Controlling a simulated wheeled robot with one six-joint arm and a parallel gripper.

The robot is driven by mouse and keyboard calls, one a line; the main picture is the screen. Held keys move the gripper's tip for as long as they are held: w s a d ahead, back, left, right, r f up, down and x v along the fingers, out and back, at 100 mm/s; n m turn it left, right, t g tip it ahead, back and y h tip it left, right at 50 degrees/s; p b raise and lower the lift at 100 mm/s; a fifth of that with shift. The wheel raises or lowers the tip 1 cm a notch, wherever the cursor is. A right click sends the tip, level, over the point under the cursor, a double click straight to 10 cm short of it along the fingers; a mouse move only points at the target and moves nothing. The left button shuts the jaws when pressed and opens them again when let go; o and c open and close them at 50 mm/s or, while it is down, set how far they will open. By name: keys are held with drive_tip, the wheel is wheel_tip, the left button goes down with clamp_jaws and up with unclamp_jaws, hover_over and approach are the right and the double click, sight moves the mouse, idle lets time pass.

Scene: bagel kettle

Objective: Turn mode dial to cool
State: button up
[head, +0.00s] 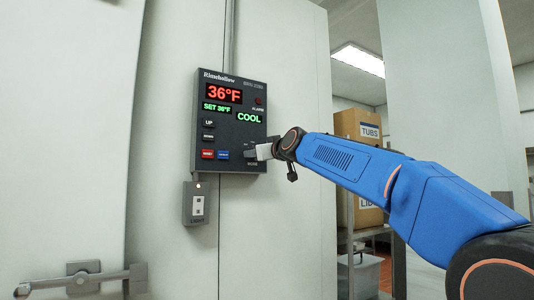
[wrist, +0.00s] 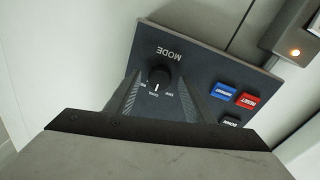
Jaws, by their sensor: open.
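The control panel (head: 217,125) is a dark box on the pale wall. Its display reads 36°F in red, SET 36°F in green, and COOL (head: 249,117) in green. The mode dial (wrist: 159,76) is a round black knob under the word MODE, upside down in the wrist view. Its white mark points at the middle one of the small labels, which looks like COOL. My gripper (wrist: 158,92) is open, with one finger on each side of the dial and a gap visible around the knob. In the head view my gripper (head: 263,151) covers the dial at the panel's lower right.
Red (wrist: 247,100) and blue (wrist: 222,91) buttons and a DOWN button (wrist: 232,122) lie beside the dial. A small grey switch box (head: 196,204) with a lit lamp hangs below the panel. A shelf with boxes (head: 360,126) stands behind my arm.

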drive_tip(key=v, duration=1.7)
drive_tip(key=s+d+f+m+g+h, duration=0.2)
drive_tip(key=s+d+f, duration=0.7)
drive_tip(key=f, duration=1.1)
drive_tip(key=s+d+f+m+g+h, duration=0.3)
drive_tip(key=s+d+f, duration=0.6)
drive_tip(key=s+f, duration=0.7)
drive_tip(key=s+d+f+m+g+h, duration=0.3)
drive_tip(key=s+d+f+g, duration=0.3)
drive_tip(key=f, duration=1.8)
drive_tip(key=s+d+h, duration=0.1)
drive_tip(key=s+d, duration=0.2)
drive_tip(key=s, duration=0.3)
drive_tip(key=shift+s+h, duration=0.3)
drive_tip(key=shift+d, duration=0.15)
